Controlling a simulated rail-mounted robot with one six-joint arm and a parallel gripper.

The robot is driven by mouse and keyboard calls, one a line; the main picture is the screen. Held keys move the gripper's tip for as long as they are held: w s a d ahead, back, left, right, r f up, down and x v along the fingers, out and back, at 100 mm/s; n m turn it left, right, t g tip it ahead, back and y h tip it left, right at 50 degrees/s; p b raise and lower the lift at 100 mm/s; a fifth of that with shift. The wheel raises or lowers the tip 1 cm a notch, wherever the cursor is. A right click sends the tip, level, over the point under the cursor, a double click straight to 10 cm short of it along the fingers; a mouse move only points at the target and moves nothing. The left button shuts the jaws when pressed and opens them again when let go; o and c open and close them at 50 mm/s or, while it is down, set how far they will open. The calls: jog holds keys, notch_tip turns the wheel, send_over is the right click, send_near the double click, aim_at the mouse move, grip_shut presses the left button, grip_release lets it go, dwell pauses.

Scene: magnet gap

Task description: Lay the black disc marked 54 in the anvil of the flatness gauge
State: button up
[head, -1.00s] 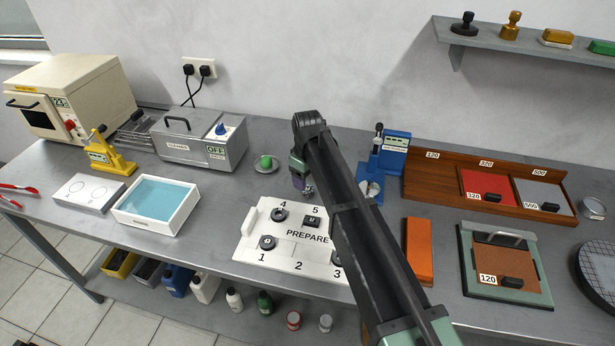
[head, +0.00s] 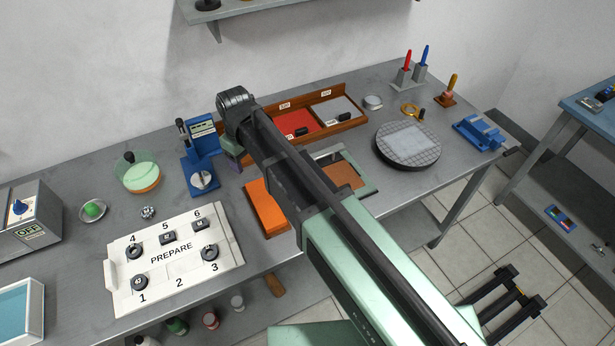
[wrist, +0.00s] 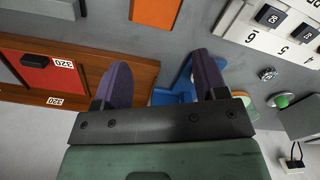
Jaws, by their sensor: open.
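The white PREPARE board (head: 180,272) carries dark round parts at place 1 (head: 140,283), place 3 (head: 209,252) and place 4 (head: 136,251). Dark square blocks sit at 5 and 6; place 2 is bare. The marks are too small to read, so I cannot tell which disc is 54. The blue gauge (head: 201,142), with a round silver anvil (head: 202,180), stands behind the board; the anvil looks empty. My gripper (head: 231,163) is open just right of the blue gauge. In the wrist view its purple fingers (wrist: 162,85) are apart with nothing held between them.
The wooden tray (head: 352,122) with red and grey plates lies right of the gripper. An orange block (head: 266,207) lies in front.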

jog(key=s+d+m, duration=0.3)
jog(key=s+d, duration=0.1)
jog(key=d, duration=0.5)
jog(key=s+d+m, duration=0.3)
jog(key=s+d, duration=0.1)
jog(key=d, duration=0.5)
jog(key=s+d+m, duration=0.3)
jog(key=s+d, duration=0.1)
jog(key=d, duration=0.6)
jog(key=shift+s+m, duration=0.2)
jog(key=shift+m, duration=0.1)
jog(key=shift+o, duration=0.5)
jog(key=shift+w, duration=0.15)
